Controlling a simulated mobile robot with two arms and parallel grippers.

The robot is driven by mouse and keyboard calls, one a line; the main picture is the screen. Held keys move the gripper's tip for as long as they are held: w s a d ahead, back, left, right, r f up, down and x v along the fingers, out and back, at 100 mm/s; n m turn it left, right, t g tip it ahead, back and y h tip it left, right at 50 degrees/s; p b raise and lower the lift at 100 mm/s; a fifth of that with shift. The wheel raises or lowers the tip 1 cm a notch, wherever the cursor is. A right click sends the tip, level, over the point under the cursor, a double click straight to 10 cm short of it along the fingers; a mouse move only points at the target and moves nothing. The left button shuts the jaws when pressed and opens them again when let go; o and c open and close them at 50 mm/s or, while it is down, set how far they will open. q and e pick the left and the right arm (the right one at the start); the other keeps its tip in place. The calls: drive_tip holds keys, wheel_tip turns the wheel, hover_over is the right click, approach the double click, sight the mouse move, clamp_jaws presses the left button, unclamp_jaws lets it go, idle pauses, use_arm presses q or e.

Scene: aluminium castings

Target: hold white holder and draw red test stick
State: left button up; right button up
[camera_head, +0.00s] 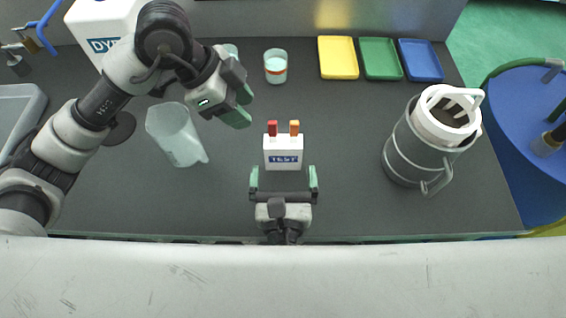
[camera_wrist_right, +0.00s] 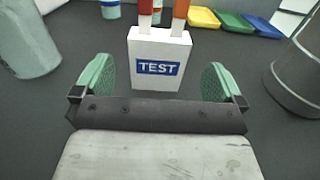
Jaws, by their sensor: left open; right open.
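The white holder (camera_head: 283,152) with a blue TEST label stands upright on the dark table, and it also shows in the right wrist view (camera_wrist_right: 158,60). A red test stick (camera_head: 272,128) and an orange stick (camera_head: 294,127) stand in its top, red on the left. My right gripper (camera_head: 284,178) is open just in front of the holder; in the right wrist view its green fingers (camera_wrist_right: 158,82) are spread wider than the holder, with nothing between them. My left gripper (camera_head: 243,106) is open and empty, above and left of the sticks.
Yellow (camera_head: 338,57), green (camera_head: 380,58) and blue (camera_head: 420,60) trays lie at the back. A grey metal canister (camera_head: 415,150) stands right. Table between holder and canister is clear.

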sight(283, 158)
drive_tip(key=f, duration=0.1)
drive_tip(key=w+f, duration=0.1)
drive_tip(key=shift+f, duration=0.3)
drive_tip(key=shift+w, duration=3.25)
